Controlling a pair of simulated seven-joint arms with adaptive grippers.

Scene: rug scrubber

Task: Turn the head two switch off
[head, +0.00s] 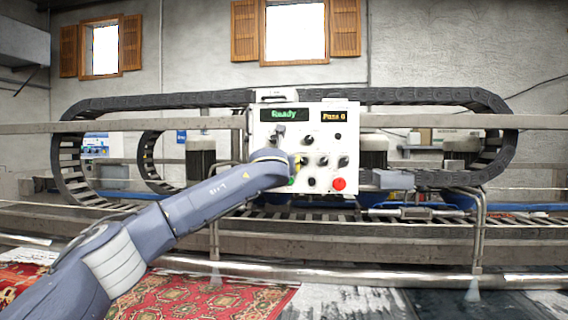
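A white control panel (325,118) stands in the middle of the head view. It has a green "Ready" display (284,115) and an orange "Pass 0" display (334,116). Several small dark knobs or switches (308,139) sit below the displays; their labels are too small to read, so I cannot tell which is the head two switch or how it is set. My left arm reaches in from the lower left, and its wrist covers the panel's lower left part. My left gripper (294,162) is at the panel, mostly hidden by the wrist; its fingers are not clear. My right gripper is out of view.
A red button (338,183) is at the panel's lower right. Black cable chains (400,97) loop behind the panel. A metal rail (370,281) runs across the front, with a red patterned rug (225,298) below it. Free space lies right of the panel's front.

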